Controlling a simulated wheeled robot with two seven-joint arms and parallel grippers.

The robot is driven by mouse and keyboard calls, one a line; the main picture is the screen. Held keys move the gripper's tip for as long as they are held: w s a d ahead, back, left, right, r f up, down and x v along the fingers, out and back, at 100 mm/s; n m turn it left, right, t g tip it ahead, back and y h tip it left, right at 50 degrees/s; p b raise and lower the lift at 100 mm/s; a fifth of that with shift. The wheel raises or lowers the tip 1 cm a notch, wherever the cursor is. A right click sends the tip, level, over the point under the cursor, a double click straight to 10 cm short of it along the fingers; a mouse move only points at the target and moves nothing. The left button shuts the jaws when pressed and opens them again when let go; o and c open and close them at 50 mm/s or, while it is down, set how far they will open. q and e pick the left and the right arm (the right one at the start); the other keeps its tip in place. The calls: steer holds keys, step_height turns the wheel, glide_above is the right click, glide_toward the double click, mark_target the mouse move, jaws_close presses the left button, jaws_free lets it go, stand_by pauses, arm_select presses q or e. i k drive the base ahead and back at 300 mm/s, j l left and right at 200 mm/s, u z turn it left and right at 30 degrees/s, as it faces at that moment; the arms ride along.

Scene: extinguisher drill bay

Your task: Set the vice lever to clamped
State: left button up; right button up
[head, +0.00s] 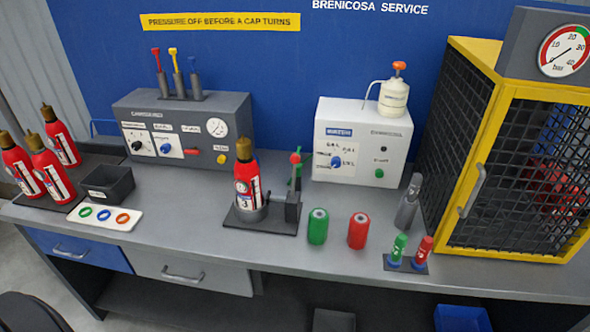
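The vice (275,220) stands on a dark base plate near the middle of the bench. A red fire extinguisher (247,185) with a brass top and a "3" label stands upright in its round grey holder. The vice lever (295,158) has a red knob and stands roughly upright above a dark grey post to the right of the extinguisher. Whether the jaws grip the extinguisher cannot be told. Neither of my grippers is in view.
A green can (318,226) and a red can (358,231) stand right of the vice. A grey control box (185,130) and a white box (362,140) are behind it. A yellow mesh cage (510,150) stands at right. Several extinguishers (50,175) stand at left.

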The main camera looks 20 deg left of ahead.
mark_target(295, 159)
steer(key=u, duration=0.55)
steer(key=i+l+u, duration=0.1)
steer(key=l+u, duration=0.8)
steer(key=l, duration=0.2)
steer(key=l+u, duration=0.45)
steer(key=k+l, duration=0.1)
steer(key=l, duration=0.3)
steer(key=k+l, duration=0.1)
steer(key=l, duration=0.35)
steer(key=k+l, duration=0.1)
steer(key=l, duration=0.3)
steer(key=u, duration=0.05)
